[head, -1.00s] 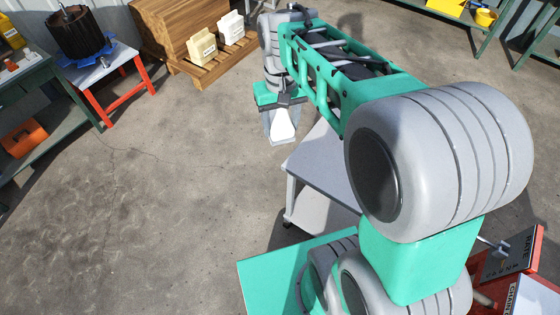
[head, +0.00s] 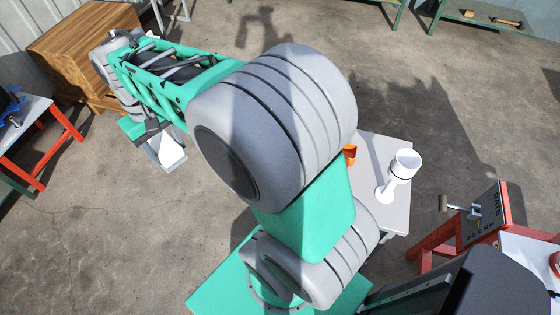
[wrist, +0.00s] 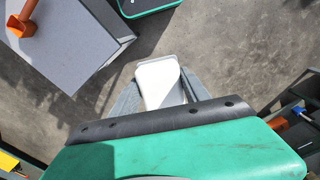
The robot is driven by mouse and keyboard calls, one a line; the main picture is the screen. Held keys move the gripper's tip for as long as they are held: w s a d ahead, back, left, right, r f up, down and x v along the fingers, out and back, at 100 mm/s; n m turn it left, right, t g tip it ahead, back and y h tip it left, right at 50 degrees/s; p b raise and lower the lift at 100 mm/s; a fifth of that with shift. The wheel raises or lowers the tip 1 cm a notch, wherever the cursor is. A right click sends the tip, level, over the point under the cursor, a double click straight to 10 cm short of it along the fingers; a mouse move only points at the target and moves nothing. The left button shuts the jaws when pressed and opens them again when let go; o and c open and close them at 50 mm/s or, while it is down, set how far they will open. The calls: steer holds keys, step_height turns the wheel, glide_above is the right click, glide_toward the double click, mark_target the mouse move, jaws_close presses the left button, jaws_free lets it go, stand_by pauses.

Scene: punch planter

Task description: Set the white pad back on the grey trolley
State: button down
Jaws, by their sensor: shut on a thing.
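The white pad (head: 172,151) is between the fingers of my gripper (head: 171,162), which is shut on it and holds it out over the floor. In the wrist view the pad (wrist: 160,82) shows as a pale rounded block between the grey fingers. The grey trolley (head: 397,213) stands to the right of my gripper in the head view, partly hidden behind my arm. In the wrist view its grey top (wrist: 80,45) lies at the upper left, apart from the pad.
A white goblet-shaped thing (head: 403,165) and an orange thing (head: 350,154) stand on the trolley; an orange scoop-like thing shows in the wrist view (wrist: 22,24). A wooden crate (head: 75,45) and a red-legged table (head: 55,150) are at the left. Open floor lies between.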

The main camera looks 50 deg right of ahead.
steer(key=s+d+f+m+b, duration=0.35)
steer(key=s+d+f, duration=0.2)
steer(key=d, duration=0.25)
steer(key=s+d+f+m+b, duration=0.3)
steer(key=s+d+f+b, duration=0.15)
steer(key=d+f, duration=0.35)
steer(key=s+d+f+m+y+b, duration=0.1)
steer(key=s+d+f+m+b, duration=0.25)
steer(key=s, duration=0.35)
steer(key=s+d+f+m+b, duration=0.3)
steer(key=s+d+f+b, duration=0.1)
steer(key=s+d+f, duration=0.15)
steer(key=w+d+f, duration=0.2)
steer(key=w, duration=0.1)
steer(key=w+d+f, duration=0.2)
steer(key=w+f, duration=0.1)
steer(key=w+d+f, duration=0.2)
steer(key=w+d, duration=0.1)
steer(key=shift+f, duration=0.4)
steer(key=shift+w+d+f, duration=0.4)
steer(key=shift+w+f, duration=0.05)
steer(key=shift+f, duration=1.85)
steer(key=c, duration=0.5)
jaws_free()
